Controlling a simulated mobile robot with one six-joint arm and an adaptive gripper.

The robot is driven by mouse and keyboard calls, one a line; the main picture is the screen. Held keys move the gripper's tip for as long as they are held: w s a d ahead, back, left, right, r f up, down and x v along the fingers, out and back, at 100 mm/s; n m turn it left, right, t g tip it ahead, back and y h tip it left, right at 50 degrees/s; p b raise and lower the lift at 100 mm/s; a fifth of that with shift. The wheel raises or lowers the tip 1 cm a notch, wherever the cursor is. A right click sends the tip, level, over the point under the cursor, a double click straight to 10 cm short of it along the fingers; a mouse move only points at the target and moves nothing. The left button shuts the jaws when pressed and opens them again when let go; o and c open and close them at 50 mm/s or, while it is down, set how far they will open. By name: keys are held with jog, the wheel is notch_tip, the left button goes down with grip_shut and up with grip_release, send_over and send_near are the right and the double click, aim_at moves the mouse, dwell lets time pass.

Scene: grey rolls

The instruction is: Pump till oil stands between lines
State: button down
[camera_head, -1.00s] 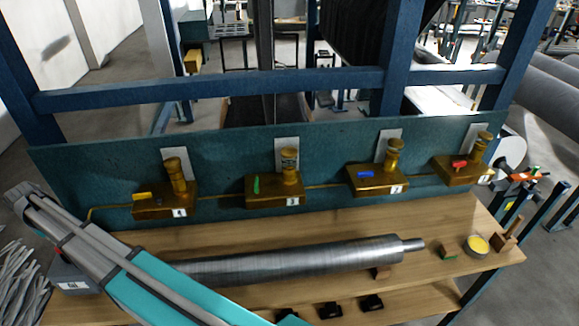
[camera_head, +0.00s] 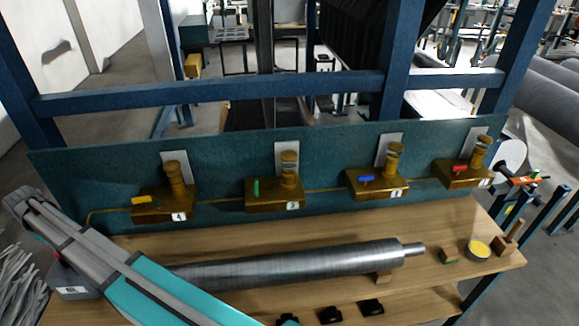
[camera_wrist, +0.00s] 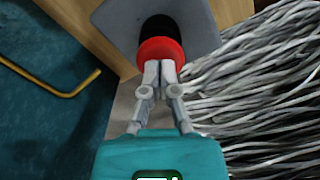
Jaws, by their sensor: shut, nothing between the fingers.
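In the wrist view, my gripper (camera_wrist: 160,66) is shut and empty, its fingertips over the near edge of a red round knob (camera_wrist: 160,50); I cannot tell if they touch. The knob sits by a black opening or collar on a grey block (camera_wrist: 197,22). This grey block also shows at the bench's left end in the head view (camera_head: 68,284). Four brass units line the green panel: number 4 (camera_head: 160,205) with a yellow lever, 3 (camera_head: 270,195) with an upright green lever, 2 (camera_head: 372,185) with blue, 1 (camera_head: 463,176) with red. Their oil levels are too small to read.
A grey metal roll (camera_head: 300,265) lies along the wooden bench (camera_head: 330,228). A yellow-filled tin (camera_head: 479,248) and wooden blocks stand at the right end. A brass pipe (camera_wrist: 60,90) runs on the panel. Grey strands (camera_wrist: 270,75) lie beyond the bench's left end.

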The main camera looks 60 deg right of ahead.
jog(key=shift+r+p, duration=3.75)
jog(key=shift+r, duration=0.25)
jog(key=shift+s+f, duration=0.1)
